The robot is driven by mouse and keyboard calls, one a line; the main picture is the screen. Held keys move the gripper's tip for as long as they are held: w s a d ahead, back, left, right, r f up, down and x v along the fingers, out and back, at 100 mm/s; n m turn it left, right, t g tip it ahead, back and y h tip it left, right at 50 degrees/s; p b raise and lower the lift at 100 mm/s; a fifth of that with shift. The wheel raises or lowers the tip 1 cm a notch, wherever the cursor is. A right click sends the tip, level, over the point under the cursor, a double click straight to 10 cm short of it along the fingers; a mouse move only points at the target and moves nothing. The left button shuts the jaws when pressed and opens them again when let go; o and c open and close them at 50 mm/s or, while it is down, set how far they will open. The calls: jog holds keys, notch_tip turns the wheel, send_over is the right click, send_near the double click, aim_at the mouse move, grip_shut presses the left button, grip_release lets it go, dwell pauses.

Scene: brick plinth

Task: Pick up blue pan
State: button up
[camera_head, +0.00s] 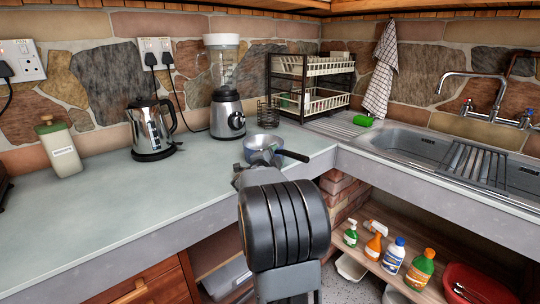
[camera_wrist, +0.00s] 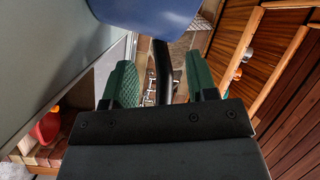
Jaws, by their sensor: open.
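The blue pan (camera_head: 260,144) sits on the grey-green counter near its inner corner, with its black handle (camera_head: 294,155) pointing right toward the counter's front edge. My gripper (camera_head: 262,162) is at the pan's near side, partly hidden behind my own wrist. In the wrist view the pan's blue side (camera_wrist: 145,14) fills the top. Its dark handle (camera_wrist: 163,75) runs down between the two green fingers of my open gripper (camera_wrist: 162,82), with a gap on each side. I cannot tell how deep the handle lies between the fingers.
A blender (camera_head: 226,100), a kettle (camera_head: 152,130) and a wire holder (camera_head: 268,113) stand behind the pan. A dish rack (camera_head: 310,85) and sink (camera_head: 440,150) are to the right. Bottles (camera_head: 393,255) stand on a low shelf.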

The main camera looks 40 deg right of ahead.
aim_at(277, 154)
jog(key=shift+x, duration=1.3)
jog(key=c, duration=0.7)
jog(key=shift+f, duration=0.15)
grip_shut()
